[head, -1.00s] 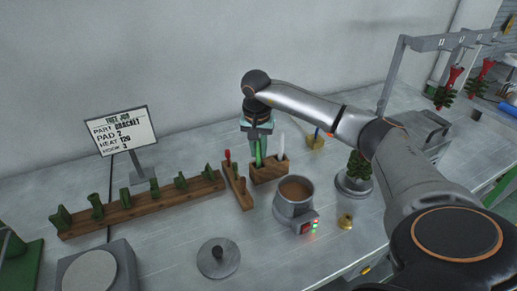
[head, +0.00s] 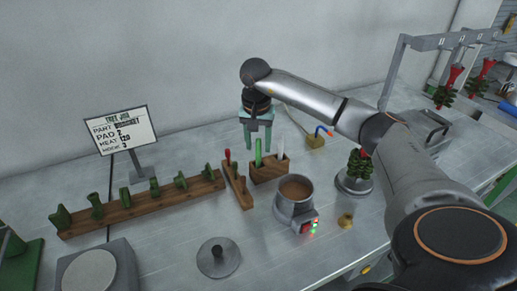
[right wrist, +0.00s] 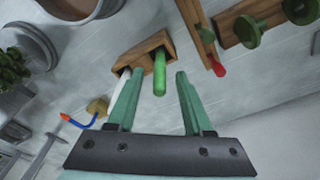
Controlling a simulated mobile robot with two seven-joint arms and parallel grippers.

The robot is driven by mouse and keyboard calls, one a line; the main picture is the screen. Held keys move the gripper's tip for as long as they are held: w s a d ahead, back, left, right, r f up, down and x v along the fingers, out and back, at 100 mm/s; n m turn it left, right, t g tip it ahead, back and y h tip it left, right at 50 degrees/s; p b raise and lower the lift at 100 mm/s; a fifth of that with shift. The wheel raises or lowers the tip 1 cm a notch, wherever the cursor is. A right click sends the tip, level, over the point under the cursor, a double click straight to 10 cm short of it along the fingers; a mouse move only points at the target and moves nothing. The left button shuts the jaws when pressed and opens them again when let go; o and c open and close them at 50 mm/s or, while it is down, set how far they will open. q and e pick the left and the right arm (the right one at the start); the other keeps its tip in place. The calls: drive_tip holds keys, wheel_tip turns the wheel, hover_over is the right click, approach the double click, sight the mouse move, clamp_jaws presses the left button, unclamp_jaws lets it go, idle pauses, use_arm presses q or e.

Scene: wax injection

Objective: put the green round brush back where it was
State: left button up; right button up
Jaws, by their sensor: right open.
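The green round brush (head: 258,152) stands upright in the small wooden block holder (head: 268,172), with a white-handled tool (head: 281,147) beside it. It also shows in the right wrist view (right wrist: 159,73), where the holder (right wrist: 140,58) is near the top. My right gripper (head: 258,147) is open and empty. Its teal fingers (right wrist: 155,85) are spread wide on either side of the brush's green handle in the wrist view, without touching it. The brush's lower end is hidden inside the holder. My left gripper is not in any view.
A red-handled tool (head: 228,156) stands in a narrow wooden rack (head: 238,188) beside the holder. A wax pot (head: 294,203) is in front. A long wooden rack (head: 140,203) with green pieces is at left. A wax tree (head: 360,166) and a small brass torch (head: 316,140) are at right.

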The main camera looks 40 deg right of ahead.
wheel_tip(320, 180, up, 10)
drive_tip(key=a, duration=0.1)
drive_tip(key=shift+s+f, duration=0.25)
drive_tip(key=shift+s, duration=0.15)
